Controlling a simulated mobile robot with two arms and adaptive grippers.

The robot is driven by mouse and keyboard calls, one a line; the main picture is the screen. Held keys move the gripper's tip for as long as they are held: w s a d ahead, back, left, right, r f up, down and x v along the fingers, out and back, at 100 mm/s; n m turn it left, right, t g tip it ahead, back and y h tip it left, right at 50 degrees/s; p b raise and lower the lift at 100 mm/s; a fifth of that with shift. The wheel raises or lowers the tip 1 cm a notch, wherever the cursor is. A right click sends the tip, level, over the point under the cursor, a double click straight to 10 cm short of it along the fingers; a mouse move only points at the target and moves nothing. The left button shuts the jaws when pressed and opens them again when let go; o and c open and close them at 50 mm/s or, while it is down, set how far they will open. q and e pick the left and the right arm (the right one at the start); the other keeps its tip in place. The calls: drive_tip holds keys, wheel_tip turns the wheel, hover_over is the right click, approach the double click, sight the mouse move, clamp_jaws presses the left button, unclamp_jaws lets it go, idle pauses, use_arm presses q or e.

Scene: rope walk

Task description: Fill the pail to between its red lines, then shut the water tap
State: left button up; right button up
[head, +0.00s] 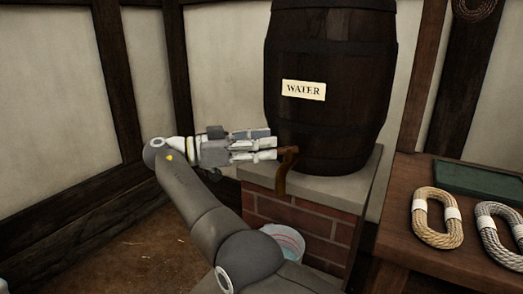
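A dark wooden barrel (329,75) labelled WATER stands on a stone-topped brick base. Its brown wooden tap (284,174) sticks out low at the front left, with the spout pointing down. My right gripper (274,145) is at the top of the tap, its fingertips reaching the handle from the left. Whether the fingers are closed on the handle is unclear. A pale pail (287,237) with a reddish line stands below the tap, partly hidden by my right arm. Its water level cannot be read, and no stream is clearly visible. My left gripper is not in view.
The brick base (325,228) stands right behind the pail. A wooden table (401,237) at the right holds rope coils (437,238) and a green tray (480,177). The brown floor (125,255) at the left is mostly clear, up to the plaster wall.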

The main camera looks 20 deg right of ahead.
wheel_tip(320, 180, up, 9)
drive_tip(key=shift+f, duration=0.2)
idle(0.6)
